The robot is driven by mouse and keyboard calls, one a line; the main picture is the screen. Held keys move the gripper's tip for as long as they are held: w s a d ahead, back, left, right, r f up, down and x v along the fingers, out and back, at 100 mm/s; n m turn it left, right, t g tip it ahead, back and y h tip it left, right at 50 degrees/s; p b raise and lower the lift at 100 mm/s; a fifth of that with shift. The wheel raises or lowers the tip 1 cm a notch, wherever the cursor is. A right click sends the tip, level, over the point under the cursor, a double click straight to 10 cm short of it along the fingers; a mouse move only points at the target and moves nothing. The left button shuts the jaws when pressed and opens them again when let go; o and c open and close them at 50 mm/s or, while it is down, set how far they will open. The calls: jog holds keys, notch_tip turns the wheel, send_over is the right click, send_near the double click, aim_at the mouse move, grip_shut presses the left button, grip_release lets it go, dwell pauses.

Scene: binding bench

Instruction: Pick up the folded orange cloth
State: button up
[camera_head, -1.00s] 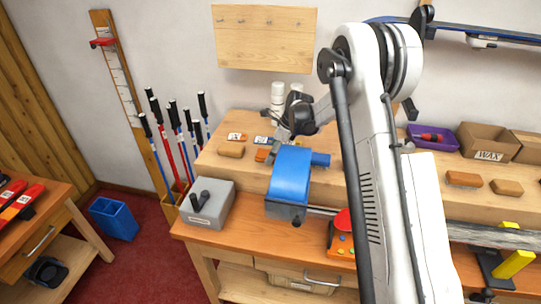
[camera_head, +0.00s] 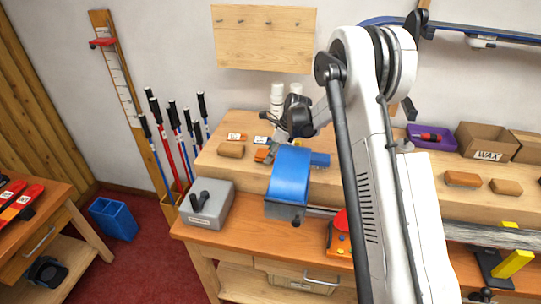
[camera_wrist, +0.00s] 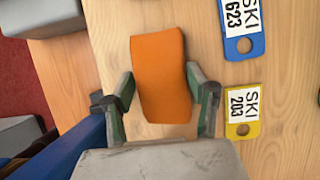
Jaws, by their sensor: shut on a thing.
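The folded orange cloth (camera_wrist: 160,76) lies between the two fingers of my gripper (camera_wrist: 162,95) in the wrist view. The gripper is shut on it, with a green-and-grey finger at each side edge. The cloth is over the wooden bench top; whether it touches the wood I cannot tell. In the head view a small part of the orange cloth (camera_head: 261,155) shows left of the blue roll-like piece, partly hidden. My gripper (camera_head: 268,142) is small and partly covered there.
A blue curved piece (camera_head: 289,178) stands close in front of the gripper. Ski tags, one blue (camera_wrist: 242,28) and one yellow (camera_wrist: 243,110), lie right of the cloth. A grey box (camera_head: 206,205) stands at the bench's left end. Brown blocks (camera_head: 462,179) lie farther right.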

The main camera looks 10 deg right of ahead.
aim_at(265, 154)
jog(key=r, duration=0.2)
jog(key=r+b, duration=0.1)
jog(key=r, duration=0.1)
jog(key=shift+s+a+r, duration=0.15)
jog(key=shift+a, duration=0.05)
jog(key=s+a+r+b, duration=0.2)
jog(key=s+a+r, duration=0.4)
jog(key=a, duration=0.3)
jog(key=shift+s+a+r, duration=0.15)
jog(key=shift+s+r, duration=0.05)
jog(key=shift+r, duration=0.15)
